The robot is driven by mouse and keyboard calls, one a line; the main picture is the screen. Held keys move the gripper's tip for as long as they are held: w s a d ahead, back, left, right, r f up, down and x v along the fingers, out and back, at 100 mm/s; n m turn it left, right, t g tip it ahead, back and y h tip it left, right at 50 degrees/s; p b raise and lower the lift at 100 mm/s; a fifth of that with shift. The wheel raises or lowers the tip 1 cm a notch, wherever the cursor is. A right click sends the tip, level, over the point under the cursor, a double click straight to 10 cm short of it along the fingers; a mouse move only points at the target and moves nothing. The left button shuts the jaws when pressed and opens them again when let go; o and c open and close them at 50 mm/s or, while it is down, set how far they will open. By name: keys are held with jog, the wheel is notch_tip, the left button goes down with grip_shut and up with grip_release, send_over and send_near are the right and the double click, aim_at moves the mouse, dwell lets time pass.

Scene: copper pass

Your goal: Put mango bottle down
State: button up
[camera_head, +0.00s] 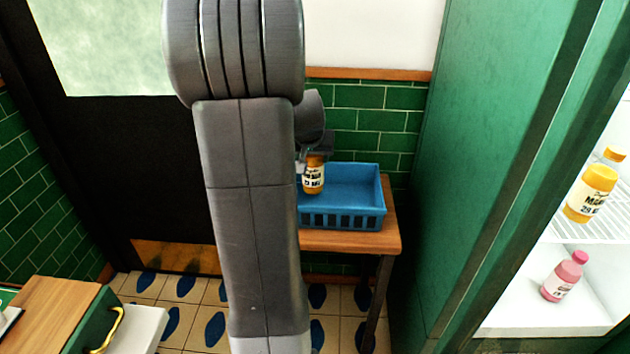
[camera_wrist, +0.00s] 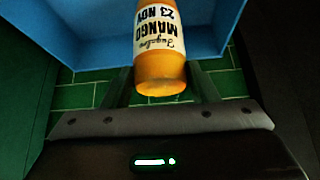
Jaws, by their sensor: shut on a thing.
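The mango bottle (camera_head: 313,179) is orange with a white label, and it appears upright in the head view. My gripper (camera_head: 316,153) is shut on its upper end. In the wrist view the bottle (camera_wrist: 158,35) sits between the two fingers of my gripper (camera_wrist: 160,85), its label reading MANGO 23 NOV. A blue crate (camera_head: 345,222) stands on a small wooden table, and the bottle is over or inside its left part. The crate also shows behind the bottle in the wrist view (camera_wrist: 90,35). I cannot tell whether the bottle touches the crate floor.
The wooden table (camera_head: 350,242) stands against a green tiled wall. An open fridge at right holds another mango bottle (camera_head: 592,194) and a pink bottle (camera_head: 565,277). A green cabinet side (camera_head: 475,130) rises right of the table. The crate's right part looks empty. My arm hides its left end.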

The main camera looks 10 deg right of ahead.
aim_at(312, 166)
jog(key=shift+f+b, duration=0.45)
jog(key=shift+f, duration=2)
jog(key=o, duration=1.2)
jog(key=shift+o, duration=0.2)
jog(key=shift+s+r, duration=0.1)
jog(key=shift+r, duration=0.25)
jog(key=p+v, duration=0.2)
jog(key=v, duration=0.9)
jog(key=shift+s+r, duration=0.15)
jog(key=shift+s, duration=0.1)
jog(key=shift+a, duration=0.1)
